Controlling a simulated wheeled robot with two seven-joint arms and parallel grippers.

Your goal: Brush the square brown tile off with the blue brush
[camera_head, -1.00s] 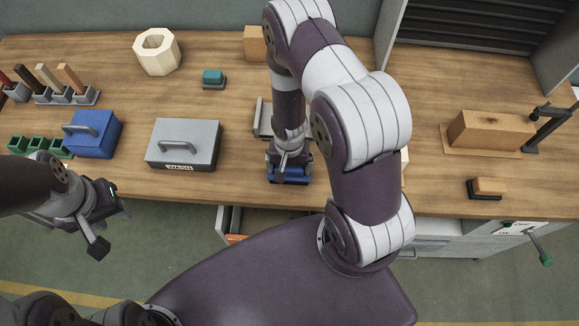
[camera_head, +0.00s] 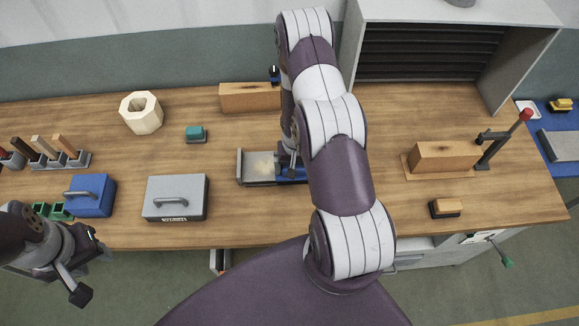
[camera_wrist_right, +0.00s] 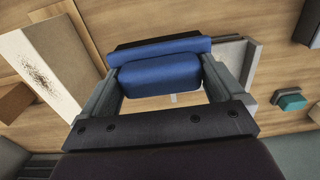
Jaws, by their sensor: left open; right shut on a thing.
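The blue brush (camera_wrist_right: 160,75) is clamped between the fingers of my right gripper (camera_wrist_right: 160,90). In the head view the brush (camera_head: 292,175) shows beside the right end of a shallow grey tray (camera_head: 241,168) with a tan patch inside. My right arm hides that area in the head view. My left gripper (camera_head: 92,275) is open and empty at the lower left, off the table's front edge.
A grey lidded box (camera_head: 175,190) and a blue box (camera_head: 90,195) stand left of the tray. A teal block (camera_head: 195,132) and a cream hollow block (camera_head: 141,113) are behind. A brown brick (camera_head: 445,157) and a black-and-tan brush (camera_head: 445,207) lie right.

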